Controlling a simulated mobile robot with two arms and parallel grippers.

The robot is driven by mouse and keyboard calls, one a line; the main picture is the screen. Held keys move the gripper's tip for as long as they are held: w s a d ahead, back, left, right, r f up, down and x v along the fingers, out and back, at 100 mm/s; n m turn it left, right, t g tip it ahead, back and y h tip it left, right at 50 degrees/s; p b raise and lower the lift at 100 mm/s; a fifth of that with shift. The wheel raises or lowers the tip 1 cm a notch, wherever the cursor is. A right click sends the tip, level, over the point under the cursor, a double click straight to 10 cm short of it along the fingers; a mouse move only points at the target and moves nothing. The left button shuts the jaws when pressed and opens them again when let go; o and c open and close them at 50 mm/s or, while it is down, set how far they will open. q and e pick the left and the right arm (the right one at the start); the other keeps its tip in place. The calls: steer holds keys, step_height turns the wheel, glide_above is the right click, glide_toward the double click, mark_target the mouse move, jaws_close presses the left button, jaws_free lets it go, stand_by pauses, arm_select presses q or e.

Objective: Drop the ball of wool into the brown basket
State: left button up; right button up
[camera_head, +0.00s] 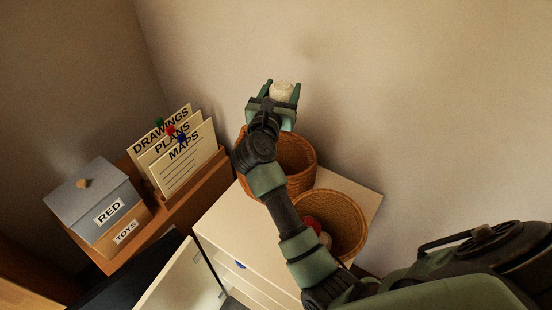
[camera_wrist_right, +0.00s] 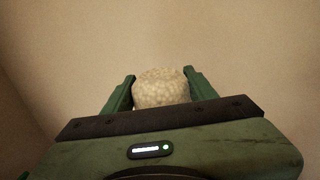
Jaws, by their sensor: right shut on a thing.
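A cream, knobbly ball of wool (camera_head: 282,91) sits between the fingers of my right gripper (camera_head: 283,84), which is shut on it. In the right wrist view the ball of wool (camera_wrist_right: 161,88) sits between the two green fingers (camera_wrist_right: 160,80). The brown basket (camera_head: 305,172) stands at the back of the white cabinet. In the head view the gripper and wool show above this basket's far rim, and my right arm hides its left part. The basket's inside shows only partly. My left gripper is not in view.
A lighter tan basket (camera_head: 349,213) with something red and pale inside stands nearer on the white cabinet (camera_head: 221,223). To the left are upright cards (camera_head: 178,150) and a grey-lidded box (camera_head: 92,190) labelled RED. A cabinet door (camera_head: 183,277) stands open. The wall is close behind.

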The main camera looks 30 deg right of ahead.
steer(key=shift+s+a+f+b, duration=0.25)
steer(key=shift+s+f+b, duration=0.05)
steer(key=shift+f+b, duration=0.3)
step_height(320, 180, down, 4)
steer(key=b, duration=0.3)
steer(key=shift+w+f, duration=0.1)
steer(key=shift+f, duration=0.1)
steer(key=o, duration=1.4)
steer(key=shift+d, duration=0.1)
steer(key=shift+o, duration=0.2)
steer(key=shift+r, duration=0.1)
step_height(320, 180, up, 20)
steer(key=b, duration=0.2)
steer(key=shift+b, duration=0.3)
